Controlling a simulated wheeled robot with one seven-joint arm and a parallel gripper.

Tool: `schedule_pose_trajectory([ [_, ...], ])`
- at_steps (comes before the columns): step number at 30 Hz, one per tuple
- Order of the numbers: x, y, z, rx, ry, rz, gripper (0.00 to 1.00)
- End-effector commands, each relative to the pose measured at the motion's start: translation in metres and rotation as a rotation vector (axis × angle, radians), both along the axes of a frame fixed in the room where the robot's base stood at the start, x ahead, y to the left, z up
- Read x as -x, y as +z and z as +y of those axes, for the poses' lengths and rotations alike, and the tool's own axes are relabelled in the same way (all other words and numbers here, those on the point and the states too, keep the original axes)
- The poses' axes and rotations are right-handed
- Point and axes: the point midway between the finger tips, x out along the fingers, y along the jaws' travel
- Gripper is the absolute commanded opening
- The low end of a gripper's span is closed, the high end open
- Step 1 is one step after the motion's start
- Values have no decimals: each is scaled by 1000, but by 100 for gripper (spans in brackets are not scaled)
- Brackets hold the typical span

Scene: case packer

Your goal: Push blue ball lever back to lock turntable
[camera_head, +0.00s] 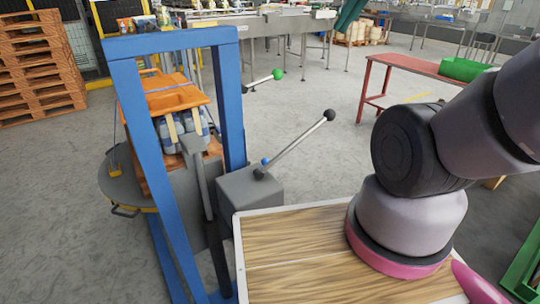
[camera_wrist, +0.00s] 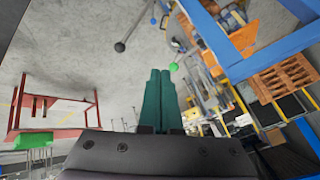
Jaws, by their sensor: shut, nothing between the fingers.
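The blue ball (camera_head: 265,161) sits low on top of a grey box (camera_head: 250,190), close to the base of a longer lever with a black ball (camera_head: 329,114). The blue ball also shows near the top of the wrist view (camera_wrist: 153,21). The turntable (camera_head: 125,192) is a round grey disc at left, partly hidden by the blue frame. My gripper (camera_wrist: 158,72) has its two teal fingers together and empty. Its finger ends show at the top edge of the head view (camera_head: 343,24), apart from the blue ball.
A blue upright frame (camera_head: 128,120) stands left of the grey box. A green-ball lever (camera_head: 277,74) sticks out behind it. Stacked goods stand on a pallet on the turntable. A wood-topped surface (camera_head: 300,245) is in front. A red table (camera_head: 405,64) stands behind right, with open floor between.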

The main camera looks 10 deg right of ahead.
Motion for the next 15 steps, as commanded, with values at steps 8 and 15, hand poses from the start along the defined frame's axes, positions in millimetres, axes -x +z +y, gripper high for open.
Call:
schedule_pose_trajectory([
  [8,-42,11,2,51,76,43,0],
  [15,-130,13,6,128,244,115,0],
])
